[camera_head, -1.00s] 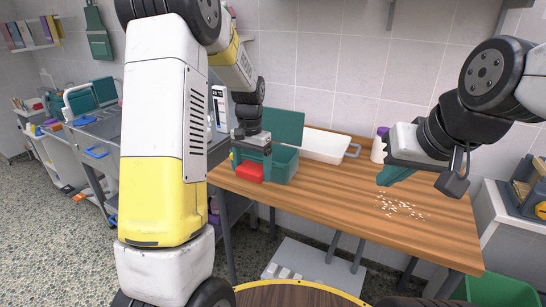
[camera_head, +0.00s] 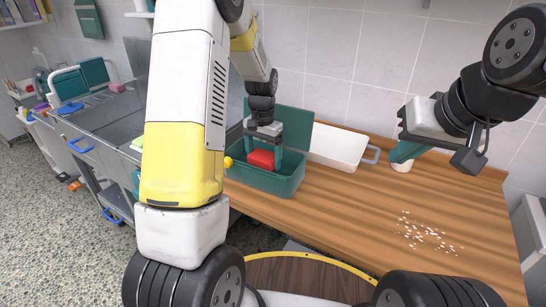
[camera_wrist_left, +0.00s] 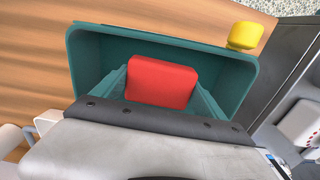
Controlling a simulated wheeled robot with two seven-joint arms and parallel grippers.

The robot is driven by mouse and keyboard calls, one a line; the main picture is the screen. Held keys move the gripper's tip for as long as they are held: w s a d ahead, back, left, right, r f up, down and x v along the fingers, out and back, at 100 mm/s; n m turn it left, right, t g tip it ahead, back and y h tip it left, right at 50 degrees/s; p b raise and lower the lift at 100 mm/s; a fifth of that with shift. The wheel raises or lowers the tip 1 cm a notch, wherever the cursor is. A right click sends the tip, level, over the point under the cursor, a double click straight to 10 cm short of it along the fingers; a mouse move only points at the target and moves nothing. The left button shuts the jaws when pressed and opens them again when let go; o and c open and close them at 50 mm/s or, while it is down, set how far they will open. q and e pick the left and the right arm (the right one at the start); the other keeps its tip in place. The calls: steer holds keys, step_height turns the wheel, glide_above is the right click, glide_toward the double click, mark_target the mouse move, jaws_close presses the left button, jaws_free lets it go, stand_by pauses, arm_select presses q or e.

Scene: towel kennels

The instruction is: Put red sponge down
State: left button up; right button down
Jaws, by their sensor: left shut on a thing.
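The red sponge (camera_head: 260,158) is between the fingers of my left gripper (camera_head: 264,150), which is shut on it. It is at the mouth of an open teal bin (camera_head: 275,184) with its lid raised behind. The left wrist view shows the sponge (camera_wrist_left: 162,82) inside the outline of the bin's rim (camera_wrist_left: 160,30), with the teal fingers on both sides. I cannot tell whether the sponge touches the bin's floor. My right gripper (camera_head: 404,152) hangs above the right part of the table, with no sponge at it; its finger gap is not clear.
A yellow object (camera_head: 228,162) sits beside the bin's left end. A white tray (camera_head: 340,147) stands behind and right of the bin. A white container (camera_head: 402,166) is partly hidden by my right gripper. White bits (camera_head: 428,236) lie on the wooden table (camera_head: 340,225).

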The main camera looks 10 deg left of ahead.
arm_select(q)
steer(key=shift+f, duration=2.55)
steer(key=shift+f, duration=0.2)
steer(key=o, duration=1.3)
steer(key=shift+s+f, duration=0.1)
steer(key=shift+o, duration=0.2)
